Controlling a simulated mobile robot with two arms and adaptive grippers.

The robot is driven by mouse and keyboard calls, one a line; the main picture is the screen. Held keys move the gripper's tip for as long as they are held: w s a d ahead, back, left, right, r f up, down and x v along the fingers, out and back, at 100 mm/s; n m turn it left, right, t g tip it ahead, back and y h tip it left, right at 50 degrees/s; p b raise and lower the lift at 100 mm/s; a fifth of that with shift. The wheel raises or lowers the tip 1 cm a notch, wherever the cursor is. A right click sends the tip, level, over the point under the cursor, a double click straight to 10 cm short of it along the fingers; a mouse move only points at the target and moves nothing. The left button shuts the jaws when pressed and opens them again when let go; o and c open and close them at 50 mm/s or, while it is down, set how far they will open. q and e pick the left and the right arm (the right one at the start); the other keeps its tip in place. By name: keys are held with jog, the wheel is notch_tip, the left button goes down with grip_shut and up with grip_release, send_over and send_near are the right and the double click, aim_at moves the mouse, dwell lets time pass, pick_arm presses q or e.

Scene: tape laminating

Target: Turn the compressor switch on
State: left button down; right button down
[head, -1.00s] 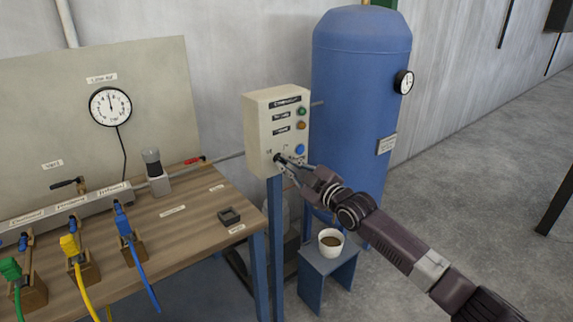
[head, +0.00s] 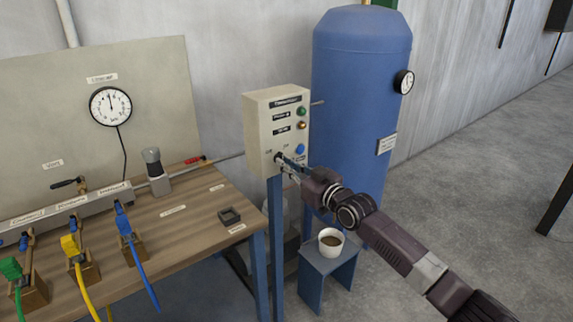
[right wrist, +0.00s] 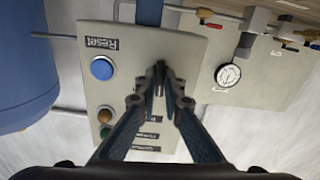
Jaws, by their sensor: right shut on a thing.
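The cream compressor control box (head: 262,118) stands on a blue post in the middle of the head view, with dark labels, a green button (head: 302,111), an amber lamp (head: 302,125) and a blue button (head: 300,149). My right gripper (head: 284,163) is at the lower part of its front face, shut on the small dark compressor switch (head: 278,157). In the right wrist view the fingertips (right wrist: 161,78) close around the switch, which they mostly hide, beside the blue Reset button (right wrist: 102,68). The switch's exact position is hard to tell. My left gripper is not in view.
A blue tank (head: 352,90) with a gauge (head: 404,82) stands behind the box. The wooden bench (head: 190,232) with hoses and valves is at left. Open floor lies at right.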

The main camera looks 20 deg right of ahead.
jog(key=m, duration=1)
dwell(0.6)
jog(key=c, duration=2.1)
grip_release()
jog(key=v, duration=1.2)
